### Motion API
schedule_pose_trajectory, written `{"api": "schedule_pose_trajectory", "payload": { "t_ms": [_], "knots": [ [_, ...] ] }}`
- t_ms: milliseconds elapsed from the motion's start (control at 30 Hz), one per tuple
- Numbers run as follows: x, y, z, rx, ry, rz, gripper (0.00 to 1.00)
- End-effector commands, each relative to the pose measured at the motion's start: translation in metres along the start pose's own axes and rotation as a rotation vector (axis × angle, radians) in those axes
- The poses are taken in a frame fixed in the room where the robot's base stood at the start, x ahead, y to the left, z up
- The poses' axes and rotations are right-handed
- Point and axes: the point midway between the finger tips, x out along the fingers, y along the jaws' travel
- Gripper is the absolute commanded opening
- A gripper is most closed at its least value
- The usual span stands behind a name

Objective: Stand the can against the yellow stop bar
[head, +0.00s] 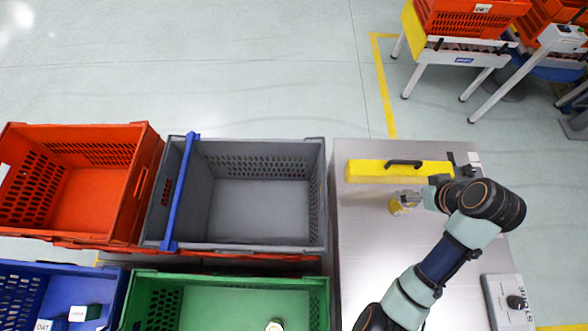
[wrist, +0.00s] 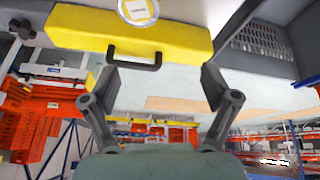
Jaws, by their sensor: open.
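The yellow stop bar (head: 375,171) with a black handle lies across the grey metal table. The can (head: 400,207), with a yellow side, stands upright just in front of the bar in the head view. In the wrist view, the can's round end (wrist: 138,9) with a white label shows at the top edge, overlapping the edge of the bar (wrist: 85,28). I cannot tell whether can and bar touch. My gripper (head: 414,197) is beside the can, at its right. In the wrist view its two fingers (wrist: 159,80) are spread apart with nothing between them.
A grey tote (head: 262,247) with a blue bar (head: 180,195) across it stands left of the table (head: 365,270). Red, blue and green totes are farther left and in front. A control box (head: 508,305) is at the table's right edge. The table front is clear.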

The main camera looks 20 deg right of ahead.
Motion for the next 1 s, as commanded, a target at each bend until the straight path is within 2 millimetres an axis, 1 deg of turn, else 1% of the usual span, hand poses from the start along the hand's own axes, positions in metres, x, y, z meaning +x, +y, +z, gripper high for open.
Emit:
{"api": "schedule_pose_trajectory", "payload": {
  "t_ms": [33,67,100,167,200,267,300,400,467,533,833,933,967,1000],
  "knots": [
    [0.004,-0.042,-0.029,-0.035,0.045,0.019,0.86],
    [0.004,-0.069,-0.046,-0.046,0.082,0.035,0.86],
    [0.000,-0.108,-0.068,-0.058,0.143,0.053,0.86],
    [-0.012,-0.169,-0.093,-0.068,0.247,0.064,0.86],
    [-0.025,-0.209,-0.105,-0.071,0.321,0.058,0.86],
    [-0.047,-0.263,-0.115,-0.070,0.427,0.032,0.86],
    [-0.063,-0.292,-0.117,-0.065,0.490,0.008,0.86],
    [-0.097,-0.344,-0.116,-0.048,0.608,-0.054,0.86],
    [-0.111,-0.360,-0.114,-0.039,0.649,-0.082,0.86],
    [-0.118,-0.368,-0.113,-0.032,0.671,-0.097,0.86],
    [-0.121,-0.369,-0.114,-0.029,0.675,-0.099,0.86],
    [-0.138,-0.368,-0.122,-0.029,0.674,-0.099,0.86],
    [-0.146,-0.367,-0.126,-0.029,0.674,-0.099,0.86],
    [-0.158,-0.366,-0.132,-0.029,0.674,-0.098,0.86]
  ]
}}
